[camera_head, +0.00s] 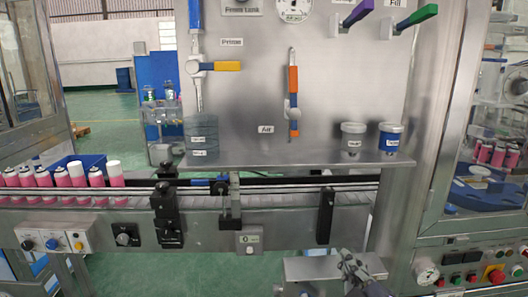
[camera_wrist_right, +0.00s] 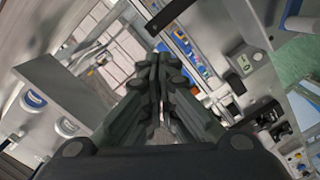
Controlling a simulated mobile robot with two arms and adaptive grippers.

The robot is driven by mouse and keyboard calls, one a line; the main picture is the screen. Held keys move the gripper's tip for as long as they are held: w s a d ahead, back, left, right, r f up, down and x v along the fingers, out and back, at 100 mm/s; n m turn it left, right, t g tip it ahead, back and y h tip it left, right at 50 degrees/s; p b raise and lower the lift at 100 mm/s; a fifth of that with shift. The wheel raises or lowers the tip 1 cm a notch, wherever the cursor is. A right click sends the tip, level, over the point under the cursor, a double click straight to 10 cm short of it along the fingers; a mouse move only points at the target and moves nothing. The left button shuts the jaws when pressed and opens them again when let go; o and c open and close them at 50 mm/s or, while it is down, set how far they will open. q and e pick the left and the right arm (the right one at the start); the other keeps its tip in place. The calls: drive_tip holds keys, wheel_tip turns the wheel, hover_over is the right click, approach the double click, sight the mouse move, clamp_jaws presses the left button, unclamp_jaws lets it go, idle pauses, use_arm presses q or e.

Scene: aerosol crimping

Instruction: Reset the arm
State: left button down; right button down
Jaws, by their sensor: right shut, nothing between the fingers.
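My right gripper (camera_head: 350,262) shows at the bottom of the head view, right of the middle, in front of the steel machine and below the conveyor. It is shut and empty. In the right wrist view its closed fingers (camera_wrist_right: 158,75) point up the picture with nothing between them. The gripper is apart from the shelf and the conveyor in the head view. My left gripper is not in view.
A conveyor (camera_head: 285,205) carries several pink cans (camera_head: 78,174) with white caps at the left. Above it, a steel shelf (camera_head: 300,159) holds a grey cup (camera_head: 353,138) and a blue cup (camera_head: 390,137). Valve handles, yellow (camera_head: 227,66) and orange (camera_head: 293,80), are on the panel.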

drive_tip(key=s+d+f+m+g, duration=0.15)
drive_tip(key=s+f+g, duration=0.3)
drive_tip(key=f, duration=0.45)
drive_tip(key=s+d+f+m+g, duration=0.1)
drive_tip(key=s+f+m+g, duration=0.2)
drive_tip(key=s+f, duration=0.45)
drive_tip(key=s+f+m+g, duration=0.4)
drive_tip(key=s+f+g, duration=0.3)
drive_tip(key=s+f, duration=1)
drive_tip(key=f, duration=2.2)
drive_tip(key=s+d+f+g+p, duration=0.1)
drive_tip(key=s+d+f+g, duration=0.1)
drive_tip(key=s+f, duration=1.2)
drive_tip(key=shift+s+d, duration=0.55)
drive_tip(key=shift+s, duration=0.75)
